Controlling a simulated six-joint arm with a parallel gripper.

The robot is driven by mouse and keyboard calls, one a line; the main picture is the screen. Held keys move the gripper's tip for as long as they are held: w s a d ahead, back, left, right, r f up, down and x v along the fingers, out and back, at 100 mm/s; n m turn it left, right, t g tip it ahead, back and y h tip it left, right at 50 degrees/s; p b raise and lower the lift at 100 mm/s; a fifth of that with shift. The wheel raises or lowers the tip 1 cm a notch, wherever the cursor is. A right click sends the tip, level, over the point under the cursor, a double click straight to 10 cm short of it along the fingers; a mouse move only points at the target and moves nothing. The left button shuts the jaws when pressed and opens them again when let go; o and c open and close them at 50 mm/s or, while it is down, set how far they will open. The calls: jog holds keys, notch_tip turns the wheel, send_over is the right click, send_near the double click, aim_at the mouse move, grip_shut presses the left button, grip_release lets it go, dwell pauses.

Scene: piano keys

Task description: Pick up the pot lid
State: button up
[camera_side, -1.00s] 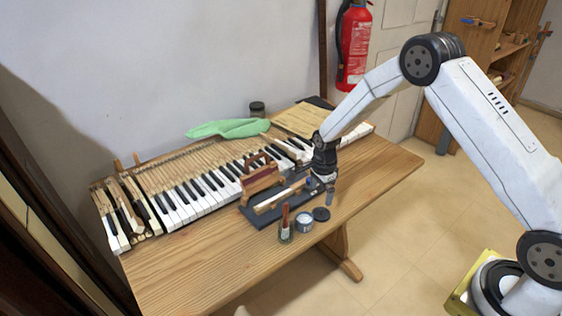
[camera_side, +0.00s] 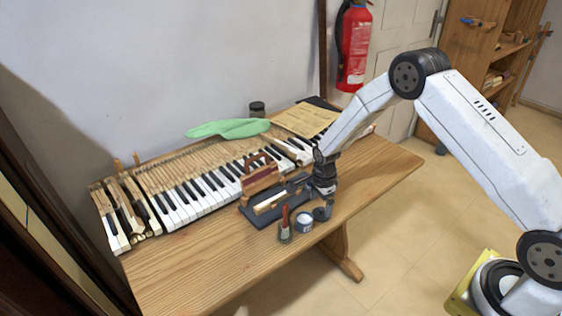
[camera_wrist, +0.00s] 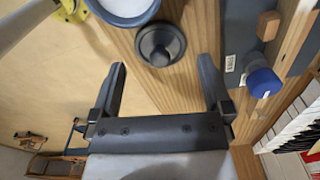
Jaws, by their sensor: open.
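The pot lid (camera_wrist: 160,44) is a dark round disc with a central knob, lying flat on the wooden table. In the side view the lid (camera_side: 319,215) is a small dark shape, partly hidden by my gripper (camera_side: 326,202), which is low and close to it. In the wrist view my gripper (camera_wrist: 163,64) is open and empty, pointing at the lid. The lid lies just beyond the fingertips, between their lines; contact cannot be told. The small pot (camera_side: 304,223) with pale contents stands beside the lid; its rim (camera_wrist: 122,14) is cut by the wrist view's top edge.
A jar with a reddish brush (camera_side: 285,228) stands left of the pot. A dark tray with wooden pieces (camera_side: 262,213) lies behind, and a blue-capped item (camera_wrist: 262,82) shows right of my fingers. Piano keys (camera_side: 200,203) line the back. The table's front (camera_side: 200,285) is clear.

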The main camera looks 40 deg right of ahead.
aim_at(321, 209)
jog(key=shift+f, duration=1.7)
jog(key=shift+c, duration=0.2)
jog(key=c, duration=0.9)
jog(key=shift+r, duration=0.15)
jog(key=shift+r, duration=0.4)
jog(key=s+a+r, duration=0.1)
jog(key=s+r, duration=1.1)
jog(key=s, duration=0.2)
jog(key=shift+a, duration=0.1)
